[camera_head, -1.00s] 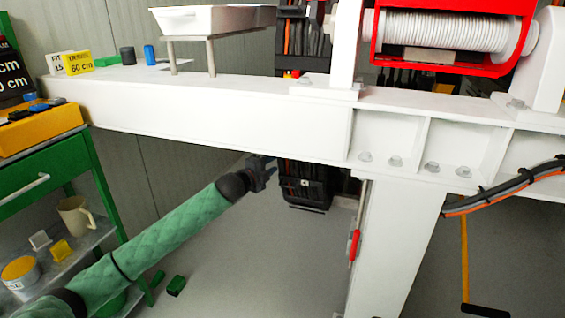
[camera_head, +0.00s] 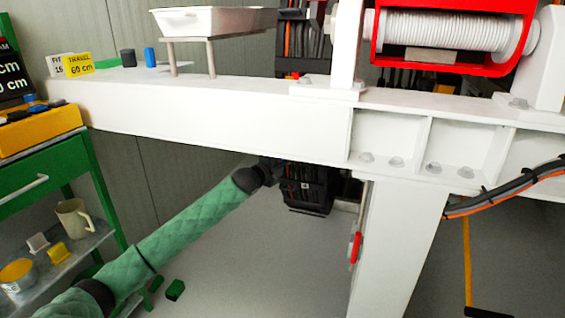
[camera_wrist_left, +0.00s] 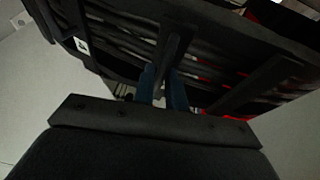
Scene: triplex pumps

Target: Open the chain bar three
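A tall dark rack (camera_head: 306,190) with several stacked dark strips stands behind and below the white beam. It fills much of the left wrist view (camera_wrist_left: 110,38), where dark upright bars (camera_wrist_left: 172,52) cross long strips, some with red. I cannot tell which bar is number three. My left gripper (camera_head: 282,166) is at the rack's left side, under the beam. In the left wrist view its two blue fingertips (camera_wrist_left: 163,90) stand apart, on either side of a dark upright bar. Whether they press on it is not clear. My right gripper is not in view.
The white beam (camera_head: 220,128) runs above my left arm, and a white post (camera_head: 395,250) stands right of the rack. A red cable drum (camera_head: 450,35) sits on top. A green cart (camera_head: 40,185) is at the left. Small green blocks (camera_head: 175,290) lie on the floor.

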